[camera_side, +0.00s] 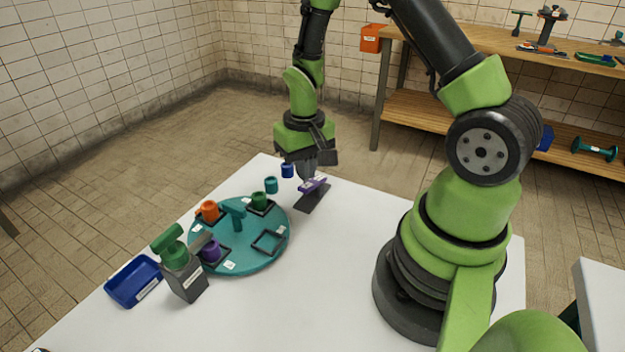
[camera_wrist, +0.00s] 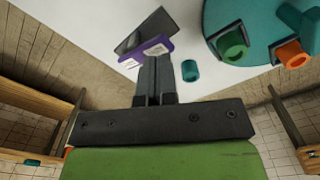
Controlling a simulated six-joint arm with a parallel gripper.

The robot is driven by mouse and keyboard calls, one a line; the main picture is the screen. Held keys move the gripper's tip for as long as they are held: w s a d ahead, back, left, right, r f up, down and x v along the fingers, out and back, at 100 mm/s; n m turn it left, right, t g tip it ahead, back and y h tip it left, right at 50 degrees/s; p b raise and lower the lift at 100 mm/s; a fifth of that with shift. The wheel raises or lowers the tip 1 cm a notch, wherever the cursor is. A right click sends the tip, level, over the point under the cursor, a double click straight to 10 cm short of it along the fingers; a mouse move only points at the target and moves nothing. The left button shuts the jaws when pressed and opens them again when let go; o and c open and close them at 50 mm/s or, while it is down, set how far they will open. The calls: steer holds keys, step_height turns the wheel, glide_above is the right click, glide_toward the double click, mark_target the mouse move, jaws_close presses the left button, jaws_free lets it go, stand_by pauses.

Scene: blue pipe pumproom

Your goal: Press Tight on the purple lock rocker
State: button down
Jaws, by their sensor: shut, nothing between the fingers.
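The purple lock rocker (camera_side: 313,185) sits on a dark grey base plate (camera_side: 312,200) near the back edge of the white table. It also shows in the wrist view (camera_wrist: 146,50), with white labels on its top that are too small to read. My gripper (camera_side: 308,176) is shut and empty, pointing down at the rocker. In the wrist view its closed fingers (camera_wrist: 155,62) overlap the rocker's near edge. I cannot tell whether the fingertips touch it. The fingers hide part of the rocker.
A teal turntable (camera_side: 270,253) carries orange, green and purple cups. A loose teal cup (camera_side: 271,185) and a blue cup (camera_side: 287,170) stand beside the gripper. A grey block with a green handle (camera_side: 184,272) and a blue tray (camera_side: 134,281) are front left.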

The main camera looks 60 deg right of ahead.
mark_target(305, 186)
steer(key=shift+f, duration=0.15)
steer(key=shift+f, duration=1.8)
steer(key=shift+r, duration=4.3)
